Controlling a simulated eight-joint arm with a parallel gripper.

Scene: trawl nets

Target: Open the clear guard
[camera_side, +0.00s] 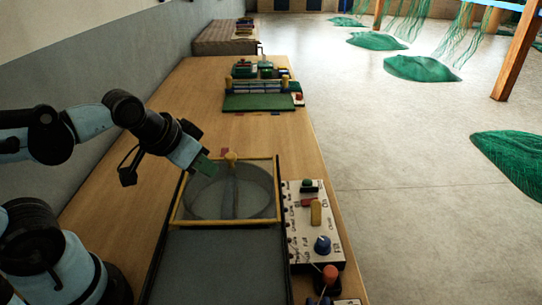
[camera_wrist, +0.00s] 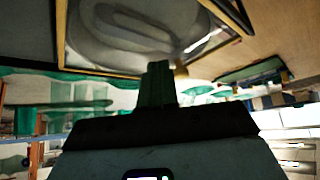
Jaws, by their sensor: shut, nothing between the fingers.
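The clear guard (camera_side: 252,190) is a see-through panel in a yellow frame, lying flat and closed over a round drum-like part. A yellow knob (camera_side: 231,157) stands at its far edge. My gripper (camera_side: 207,166) is shut and empty, tilted down above the guard's far left corner, left of the knob. In the wrist view the guard (camera_wrist: 110,35) fills the upper part of the picture. The green fingers of my gripper (camera_wrist: 158,68) are together there, close beside the knob (camera_wrist: 181,71) in the picture. I cannot tell whether they touch it.
A white control panel (camera_side: 298,250) with a blue knob, a yellow switch and a green button stands right of the guard. A red-topped lever (camera_side: 330,273) is in front of it. A green board (camera_side: 258,102) with several parts lies farther back. Bare wooden table (camera_side: 175,100) lies between.

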